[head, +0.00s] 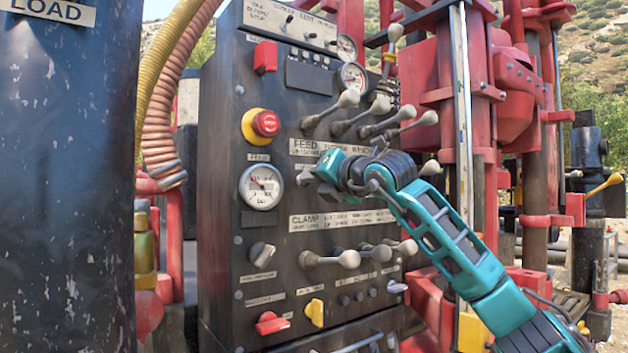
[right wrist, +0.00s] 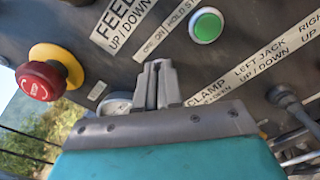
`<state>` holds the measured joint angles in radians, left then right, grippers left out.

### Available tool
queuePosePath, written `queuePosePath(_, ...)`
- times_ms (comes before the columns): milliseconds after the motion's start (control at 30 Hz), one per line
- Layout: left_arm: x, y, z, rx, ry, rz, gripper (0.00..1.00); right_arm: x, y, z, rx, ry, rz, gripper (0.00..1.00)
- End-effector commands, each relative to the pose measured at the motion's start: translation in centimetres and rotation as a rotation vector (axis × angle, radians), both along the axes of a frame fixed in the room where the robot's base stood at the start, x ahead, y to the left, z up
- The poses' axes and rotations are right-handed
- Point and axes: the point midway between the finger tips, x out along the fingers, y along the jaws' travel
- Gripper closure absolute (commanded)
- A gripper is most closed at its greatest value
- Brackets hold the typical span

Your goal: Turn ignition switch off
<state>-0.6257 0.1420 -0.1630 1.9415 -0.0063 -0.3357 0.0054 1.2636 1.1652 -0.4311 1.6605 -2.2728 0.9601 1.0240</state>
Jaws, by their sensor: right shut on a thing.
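The ignition switch is on the dark control panel (head: 222,160); fingers hide most of it. It sits just below a label reading in part "ON" and "HOLD ST" (right wrist: 163,38) in the right wrist view. My right gripper (head: 309,177) reaches the panel from the right, below the "FEED" label. In the right wrist view its two fingers (right wrist: 158,80) are close together, pointing at the panel, and shut on the switch. The switch's exact angle cannot be told. My left gripper is not in view.
A red emergency stop (head: 265,123) with a yellow collar and a pressure gauge (head: 261,187) are left of my gripper. A green button (right wrist: 207,25) is close by. Grey-knobbed levers stick out above (head: 348,98) and below (head: 348,259). A dark tank (head: 65,180) stands at left.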

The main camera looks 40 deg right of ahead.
Motion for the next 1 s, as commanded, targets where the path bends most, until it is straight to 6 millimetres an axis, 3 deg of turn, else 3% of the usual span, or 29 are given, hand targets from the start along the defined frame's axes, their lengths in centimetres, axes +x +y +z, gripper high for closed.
queuePosePath(500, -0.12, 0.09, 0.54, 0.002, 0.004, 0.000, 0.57, 0.07, 0.25, 0.06, -0.449, 0.052, 0.000, 1.00)
queuePosePath(1000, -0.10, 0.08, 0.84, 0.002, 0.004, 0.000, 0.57, 0.06, 0.34, 0.04, -0.637, 0.073, 0.001, 1.00)
